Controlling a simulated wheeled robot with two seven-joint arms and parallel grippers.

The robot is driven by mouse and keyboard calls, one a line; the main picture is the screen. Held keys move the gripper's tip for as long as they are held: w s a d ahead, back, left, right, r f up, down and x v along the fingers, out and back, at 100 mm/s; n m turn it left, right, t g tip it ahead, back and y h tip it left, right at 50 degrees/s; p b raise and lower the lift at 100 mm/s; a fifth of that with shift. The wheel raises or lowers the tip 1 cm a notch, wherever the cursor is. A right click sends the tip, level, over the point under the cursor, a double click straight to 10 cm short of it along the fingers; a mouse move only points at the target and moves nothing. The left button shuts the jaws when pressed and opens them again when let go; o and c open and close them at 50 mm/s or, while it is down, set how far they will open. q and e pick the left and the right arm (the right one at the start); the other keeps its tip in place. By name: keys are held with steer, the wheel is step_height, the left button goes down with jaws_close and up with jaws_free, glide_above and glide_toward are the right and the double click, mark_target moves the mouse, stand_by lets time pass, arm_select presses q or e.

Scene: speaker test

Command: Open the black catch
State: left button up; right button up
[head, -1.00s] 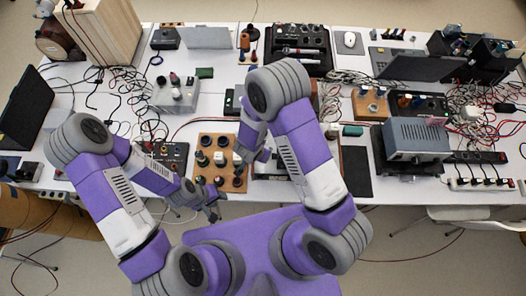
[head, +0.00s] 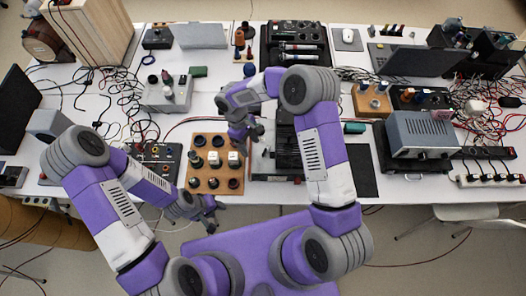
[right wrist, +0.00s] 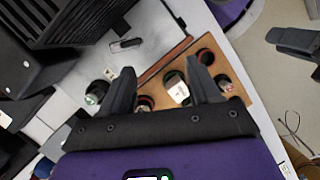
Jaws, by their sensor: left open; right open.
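A dark machine (head: 284,140) with a pale base stands at the middle of the table, partly hidden by my right arm. In the right wrist view, a small dark elongated fitting (right wrist: 125,45) lies on a pale surface beside a black ribbed housing (right wrist: 65,20); I cannot tell if it is the black catch. My right gripper (head: 244,137) is open and empty, above the area between the machine and the wooden knob board; its two fingers (right wrist: 161,88) are apart in the wrist view. My left gripper (head: 210,207) is open and empty at the table's front edge.
The wooden board (head: 215,187) with several knobs is left of the machine. A grey metal box (head: 420,135) and tangled cables are to the right. A black pad (head: 361,172) lies flat right of my right arm. A grey switch box (head: 168,93) is further back left.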

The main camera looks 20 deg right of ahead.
mark_target(264, 151)
steer(key=shift+n+h, duration=0.3)
steer(key=shift+h, duration=0.4)
steer(key=d+f, duration=0.1)
steer(key=f, duration=0.1)
steer(key=d+f, duration=0.4)
steer(key=shift+s+f, duration=0.15)
steer(key=shift+s, duration=0.05)
steer(key=shift+c, duration=0.2)
